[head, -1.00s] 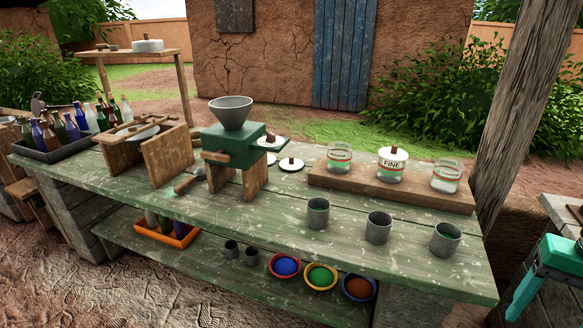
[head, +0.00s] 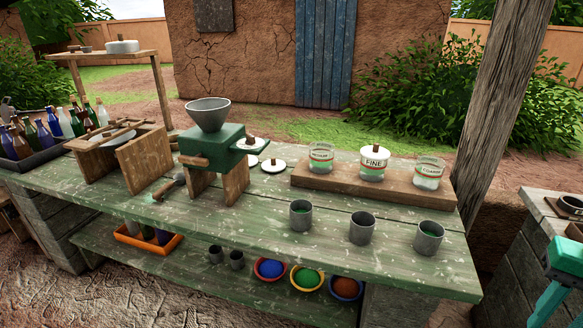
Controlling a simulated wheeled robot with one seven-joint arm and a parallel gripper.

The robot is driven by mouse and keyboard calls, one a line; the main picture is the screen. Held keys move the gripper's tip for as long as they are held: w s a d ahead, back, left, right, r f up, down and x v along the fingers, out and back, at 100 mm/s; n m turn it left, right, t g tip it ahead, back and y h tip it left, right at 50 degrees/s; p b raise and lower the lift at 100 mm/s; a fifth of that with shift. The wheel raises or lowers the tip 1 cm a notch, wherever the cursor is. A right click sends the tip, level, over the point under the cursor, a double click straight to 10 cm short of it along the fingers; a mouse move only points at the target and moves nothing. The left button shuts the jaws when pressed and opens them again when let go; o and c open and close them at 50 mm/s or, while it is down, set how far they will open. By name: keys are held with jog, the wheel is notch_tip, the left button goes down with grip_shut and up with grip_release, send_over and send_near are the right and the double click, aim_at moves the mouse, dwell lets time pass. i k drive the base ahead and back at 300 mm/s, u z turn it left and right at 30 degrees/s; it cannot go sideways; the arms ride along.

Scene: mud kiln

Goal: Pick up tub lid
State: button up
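Several white lids with brown knobs show in the head view. One lid (head: 273,166) lies on the green bench right of the grinder. A fourth lid (head: 375,151) is on the tub (head: 373,168) marked FINE. The left tub (head: 320,158) and right tub (head: 428,174) stand without lids. My gripper (head: 552,285) is at the lower right edge, partly cut off, well away from the lids. Its opening cannot be made out.
The green grinder (head: 212,150) with its grey funnel stands left of the lids. Three metal cups (head: 361,228) line the bench's front. A wooden post (head: 502,105) rises at the bench's right end. Coloured bowls (head: 307,278) sit on the lower shelf.

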aim_at(273, 165)
jog(key=z, duration=2)
jog(key=k, duration=1.1)
jog(key=u, duration=2.15)
jog(key=i, duration=1)
